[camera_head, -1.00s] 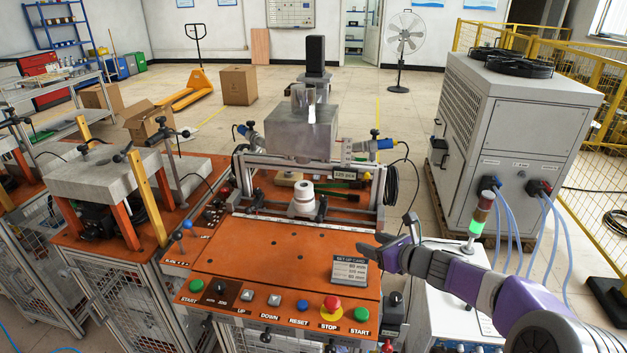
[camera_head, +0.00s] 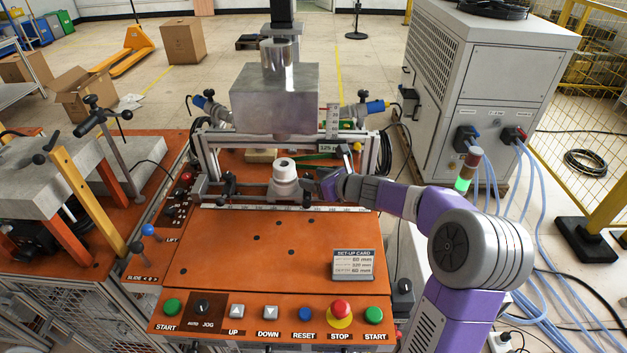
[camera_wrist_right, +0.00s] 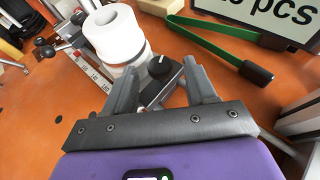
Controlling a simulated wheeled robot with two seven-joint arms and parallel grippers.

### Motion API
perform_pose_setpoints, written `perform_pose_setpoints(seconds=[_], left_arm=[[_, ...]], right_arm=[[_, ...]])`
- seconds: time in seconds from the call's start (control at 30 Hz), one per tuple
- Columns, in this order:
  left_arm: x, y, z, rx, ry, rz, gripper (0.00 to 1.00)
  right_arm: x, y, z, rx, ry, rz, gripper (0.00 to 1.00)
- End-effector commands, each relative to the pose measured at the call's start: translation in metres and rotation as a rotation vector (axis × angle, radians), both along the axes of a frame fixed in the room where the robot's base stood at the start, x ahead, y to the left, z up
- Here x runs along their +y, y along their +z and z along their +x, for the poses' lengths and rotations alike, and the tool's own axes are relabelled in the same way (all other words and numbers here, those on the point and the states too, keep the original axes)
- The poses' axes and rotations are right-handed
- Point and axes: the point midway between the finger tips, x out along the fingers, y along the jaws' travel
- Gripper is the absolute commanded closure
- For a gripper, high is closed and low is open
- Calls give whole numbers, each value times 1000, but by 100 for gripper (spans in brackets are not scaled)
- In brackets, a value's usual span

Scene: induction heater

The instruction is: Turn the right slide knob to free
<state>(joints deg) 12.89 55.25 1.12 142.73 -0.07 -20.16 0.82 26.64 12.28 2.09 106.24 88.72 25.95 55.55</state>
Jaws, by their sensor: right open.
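The right slide knob (camera_wrist_right: 160,67) is black with a white pointer line. It sits on a grey block beside a white ceramic ring stack (camera_wrist_right: 112,32). In the wrist view it shows between the two grey fingers of my right gripper (camera_wrist_right: 158,76), which stand apart; I cannot tell whether they touch it. In the head view my right gripper (camera_head: 316,186) reaches in from the right, just right of the white stack (camera_head: 284,179), and mostly hides the knob. My left gripper is not in view.
A grey metal block (camera_head: 274,98) hangs above the stack. The orange plate (camera_head: 215,245) in front is largely clear, with a set-up card (camera_head: 353,264) and a button row.

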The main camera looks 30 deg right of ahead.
Motion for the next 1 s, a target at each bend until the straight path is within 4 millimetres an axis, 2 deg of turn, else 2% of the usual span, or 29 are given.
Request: perform_pose_setpoints(seconds=[0.37,0.7,0.87,1.0], left_arm=[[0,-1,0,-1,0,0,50],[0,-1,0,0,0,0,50],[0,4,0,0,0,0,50],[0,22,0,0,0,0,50]], right_arm=[[2,-2,6,0,0,1,46],[2,-2,6,0,0,0,98],[1,-1,6,1,12,-1,98],[-1,2,8,2,68,0,98]])
